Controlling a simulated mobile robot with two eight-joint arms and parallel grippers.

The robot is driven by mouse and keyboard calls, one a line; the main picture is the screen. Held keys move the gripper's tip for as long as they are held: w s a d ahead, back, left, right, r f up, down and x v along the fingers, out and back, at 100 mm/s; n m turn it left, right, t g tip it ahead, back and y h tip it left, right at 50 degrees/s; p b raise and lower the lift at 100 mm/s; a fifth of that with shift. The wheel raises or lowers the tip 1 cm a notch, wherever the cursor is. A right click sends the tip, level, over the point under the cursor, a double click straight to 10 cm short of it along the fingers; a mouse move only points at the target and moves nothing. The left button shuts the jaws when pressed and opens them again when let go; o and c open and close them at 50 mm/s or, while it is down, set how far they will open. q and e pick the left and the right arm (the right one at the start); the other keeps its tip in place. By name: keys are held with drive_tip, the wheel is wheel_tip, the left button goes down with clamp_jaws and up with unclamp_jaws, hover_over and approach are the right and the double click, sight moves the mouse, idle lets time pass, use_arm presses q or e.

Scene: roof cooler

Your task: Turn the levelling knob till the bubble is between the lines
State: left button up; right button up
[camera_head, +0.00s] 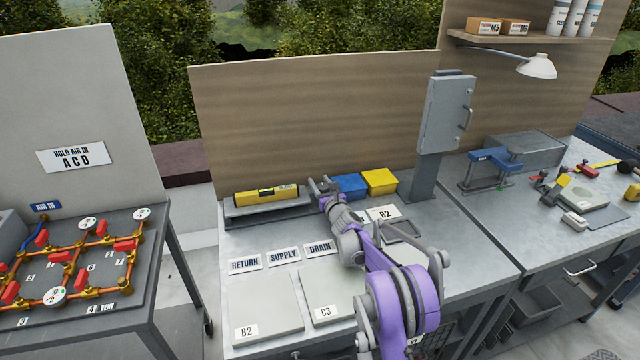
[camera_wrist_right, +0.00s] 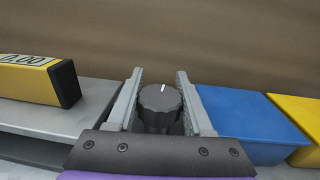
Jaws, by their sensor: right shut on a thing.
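The levelling knob (camera_wrist_right: 160,100) is black and ribbed with a white mark on its top, seen between the fingers in the right wrist view. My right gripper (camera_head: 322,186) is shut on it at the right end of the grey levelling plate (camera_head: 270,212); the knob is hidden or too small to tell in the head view. A yellow level (camera_head: 266,193) lies on the plate, and its display end shows in the right wrist view (camera_wrist_right: 35,78), reading 0.00. Its vial is too small to tell where the bubble sits. My left gripper is not in view.
A blue bin (camera_head: 350,185) and a yellow bin (camera_head: 380,181) stand just right of my right gripper. A wooden back panel (camera_head: 310,120) rises behind. Label plates (camera_head: 283,255) and flat pads (camera_head: 265,312) lie in front. A grey cabinet on a post (camera_head: 445,115) stands right.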

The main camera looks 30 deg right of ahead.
clamp_jaws()
drive_tip(key=shift+y+b, duration=0.3)
drive_tip(key=shift+b, duration=0.15)
drive_tip(key=shift+a+n+y+b, duration=0.2)
drive_tip(key=shift+n+y+b, duration=0.5)
drive_tip(key=shift+y, duration=0.1)
drive_tip(key=o, duration=1.2)
unclamp_jaws()
drive_tip(key=s, duration=1.1)
drive_tip(key=shift+a, duration=0.15)
drive_tip(key=shift+w, duration=0.1)
